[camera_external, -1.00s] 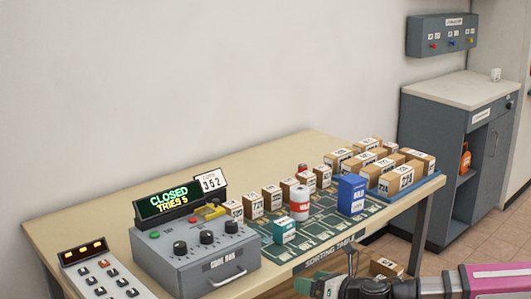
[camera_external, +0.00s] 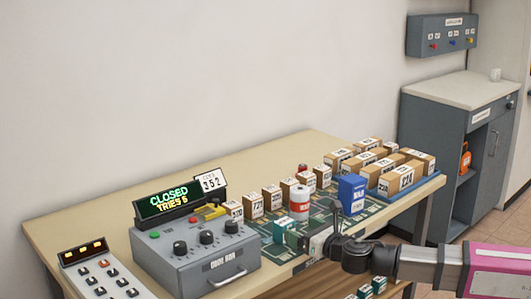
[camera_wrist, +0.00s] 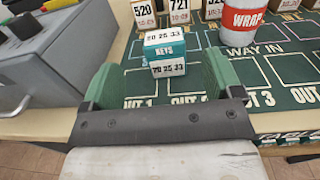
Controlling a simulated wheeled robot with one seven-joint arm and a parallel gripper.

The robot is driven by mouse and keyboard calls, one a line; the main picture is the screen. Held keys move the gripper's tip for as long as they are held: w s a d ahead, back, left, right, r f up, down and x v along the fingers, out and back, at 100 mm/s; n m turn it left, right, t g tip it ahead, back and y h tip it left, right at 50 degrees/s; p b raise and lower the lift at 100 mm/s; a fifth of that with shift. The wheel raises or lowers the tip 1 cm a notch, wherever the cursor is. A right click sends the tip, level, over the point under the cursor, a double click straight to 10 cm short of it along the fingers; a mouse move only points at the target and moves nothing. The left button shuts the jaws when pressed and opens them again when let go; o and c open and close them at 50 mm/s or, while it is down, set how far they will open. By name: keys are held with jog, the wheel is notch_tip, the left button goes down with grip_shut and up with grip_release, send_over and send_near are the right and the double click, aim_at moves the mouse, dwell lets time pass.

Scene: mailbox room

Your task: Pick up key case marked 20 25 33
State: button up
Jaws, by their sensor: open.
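The key case (camera_wrist: 165,52) is a small teal box with white labels reading KEYS and 20 25 33. It stands on the green mat (camera_wrist: 195,92) near the table's front edge. In the external view the key case (camera_external: 279,229) is right of the grey code box, with my gripper (camera_external: 304,240) close by its right side. In the wrist view my gripper (camera_wrist: 164,73) is open, with one green finger on each side of the case's line. The case shows between the fingertips or just beyond them; I cannot tell how deep. No grip on it shows.
The grey code box (camera_external: 205,262) stands left of the case. A white-and-red WRAP cup (camera_external: 299,202) and a blue box (camera_external: 351,194) stand to the right and behind. Several numbered cartons (camera_external: 256,203) line the mat's back.

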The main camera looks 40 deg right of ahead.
aim_at(279, 221)
jog(key=w, duration=0.4)
jog(key=shift+a, duration=0.1)
jog(key=shift+w+f, duration=0.25)
jog(key=shift+w, duration=1.1)
jog(key=shift+w+f, duration=0.2)
jog(key=shift+w, duration=1.1)
jog(key=c, duration=1.1)
